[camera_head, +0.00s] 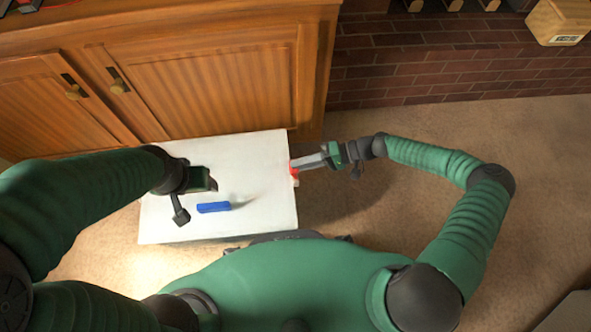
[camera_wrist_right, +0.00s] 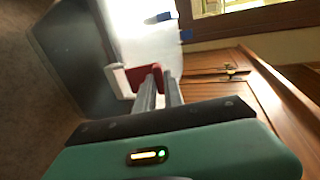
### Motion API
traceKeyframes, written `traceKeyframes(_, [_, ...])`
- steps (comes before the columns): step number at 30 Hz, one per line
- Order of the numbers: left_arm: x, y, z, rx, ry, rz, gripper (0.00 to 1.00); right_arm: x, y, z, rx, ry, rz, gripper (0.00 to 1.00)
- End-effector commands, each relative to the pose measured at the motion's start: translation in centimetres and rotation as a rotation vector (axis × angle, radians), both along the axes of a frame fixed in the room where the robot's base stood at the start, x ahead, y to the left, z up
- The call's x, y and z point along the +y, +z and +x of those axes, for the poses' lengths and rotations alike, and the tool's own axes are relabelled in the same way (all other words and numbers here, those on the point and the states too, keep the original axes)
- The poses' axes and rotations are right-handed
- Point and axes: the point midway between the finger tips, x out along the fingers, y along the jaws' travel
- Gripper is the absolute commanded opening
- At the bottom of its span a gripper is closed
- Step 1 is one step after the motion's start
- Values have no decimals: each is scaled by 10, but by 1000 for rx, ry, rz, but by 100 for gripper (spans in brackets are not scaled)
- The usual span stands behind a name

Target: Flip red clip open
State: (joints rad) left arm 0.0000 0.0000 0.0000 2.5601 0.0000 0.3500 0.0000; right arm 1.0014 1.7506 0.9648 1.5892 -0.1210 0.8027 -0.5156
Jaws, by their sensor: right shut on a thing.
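The red clip (camera_head: 294,171) is at the right edge of the white table (camera_head: 262,152). It also shows in the right wrist view (camera_wrist_right: 147,76), with a white part (camera_wrist_right: 117,78) beside it. My right gripper (camera_head: 299,164) reaches in from the right with its fingers shut on the red clip; the fingertips (camera_wrist_right: 159,73) partly cover it. My left gripper (camera_head: 210,184) hangs over the left part of the table, apart from the red clip. Its fingers are too hard to make out to tell whether they are open.
A blue piece (camera_head: 213,207) lies on the table near my left gripper. In the right wrist view, blue pieces (camera_wrist_right: 164,16) show at the table's edge. A wooden cabinet (camera_head: 200,85) stands behind the table, and a brick wall (camera_head: 430,65) is at the back right. Carpet to the right is clear.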

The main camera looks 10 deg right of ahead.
Motion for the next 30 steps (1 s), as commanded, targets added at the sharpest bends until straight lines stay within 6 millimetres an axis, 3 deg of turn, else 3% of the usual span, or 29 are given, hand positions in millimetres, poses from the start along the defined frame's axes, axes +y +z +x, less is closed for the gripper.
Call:
traceKeyframes(1, [0, -20, 0, 0, 0, 0, 63, -4, -13, 1, 2, -5, 44, 0])
traceKeyframes(12, [0, -77, 0, 0, 0, 0, 63, -21, -20, 0, 3, 0, 336, 0])
traceKeyframes(21, [0, -99, 0, 0, 0, 0, 63, -26, -22, -2, 4, 3, 460, 0])
traceKeyframes(30, [0, -102, 0, 0, 0, 0, 63, -28, -22, -2, 7, 4, 490, 0])
